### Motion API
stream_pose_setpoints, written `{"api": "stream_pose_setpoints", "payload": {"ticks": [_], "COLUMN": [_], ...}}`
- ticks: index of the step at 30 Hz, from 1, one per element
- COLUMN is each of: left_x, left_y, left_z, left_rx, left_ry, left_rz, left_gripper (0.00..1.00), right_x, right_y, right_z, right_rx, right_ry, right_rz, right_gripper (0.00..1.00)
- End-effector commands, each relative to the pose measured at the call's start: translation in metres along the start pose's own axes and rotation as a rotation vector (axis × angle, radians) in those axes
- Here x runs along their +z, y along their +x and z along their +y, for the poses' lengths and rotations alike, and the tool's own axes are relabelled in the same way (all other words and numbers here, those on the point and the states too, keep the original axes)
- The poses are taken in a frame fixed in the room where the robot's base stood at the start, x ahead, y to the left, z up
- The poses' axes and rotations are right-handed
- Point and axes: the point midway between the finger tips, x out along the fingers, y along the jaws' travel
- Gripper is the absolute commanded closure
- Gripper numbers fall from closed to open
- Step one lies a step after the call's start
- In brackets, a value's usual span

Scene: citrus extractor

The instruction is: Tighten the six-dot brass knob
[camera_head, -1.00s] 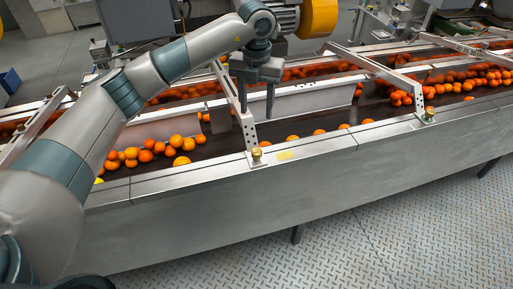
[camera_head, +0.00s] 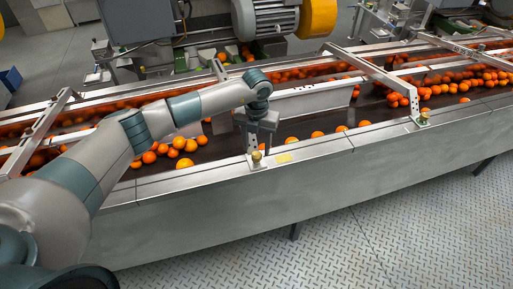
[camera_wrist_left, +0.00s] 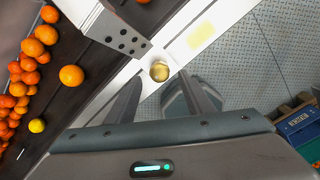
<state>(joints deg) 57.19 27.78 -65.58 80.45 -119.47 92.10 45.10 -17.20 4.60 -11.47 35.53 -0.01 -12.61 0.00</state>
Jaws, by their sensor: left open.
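A round brass knob (camera_head: 257,156) stands on the steel rail of the conveyor, at the foot of a slanted bracket. In the left wrist view the knob (camera_wrist_left: 159,71) lies just beyond the fingertips, between their lines. The bracket foot (camera_wrist_left: 122,38) beside it carries several dark dots. My left gripper (camera_head: 260,146) points down over the rail close to the knob. Its fingers are apart, with nothing between them; the left wrist view shows both fingers (camera_wrist_left: 161,82). Whether a finger touches the knob I cannot tell. My right gripper is not in view.
Another brass knob (camera_head: 423,118) sits by a bracket farther right. A yellow label (camera_head: 283,158) is on the rail beside the near knob. Oranges lie on the dark belt (camera_head: 375,110) behind the rail. Blue crates (camera_wrist_left: 300,127) stand on the floor at right in the wrist view.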

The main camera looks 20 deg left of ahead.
Motion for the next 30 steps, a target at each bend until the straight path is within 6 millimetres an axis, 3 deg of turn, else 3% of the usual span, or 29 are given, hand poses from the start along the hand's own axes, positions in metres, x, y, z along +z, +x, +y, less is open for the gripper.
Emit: {"api": "stream_pose_setpoints", "payload": {"ticks": [9,20,25,30], "left_x": [0.0,0.0,0.0,0.0], "left_y": [0.032,0.036,0.036,0.036], "left_z": [0.0,0.0,0.0,0.0], "left_rx": [0.0,0.0,0.0,0.0], "left_ry": [0.0,0.001,0.0,0.001], "left_rz": [0.0,-0.001,-0.001,-0.001], "left_gripper": [0.52,0.52,0.91,0.94], "right_x": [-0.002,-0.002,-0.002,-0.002], "right_y": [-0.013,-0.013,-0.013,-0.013], "right_z": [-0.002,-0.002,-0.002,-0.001], "right_rx": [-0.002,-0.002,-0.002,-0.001], "right_ry": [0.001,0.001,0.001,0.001], "right_rz": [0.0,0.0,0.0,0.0], "right_gripper": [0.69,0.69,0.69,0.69]}}
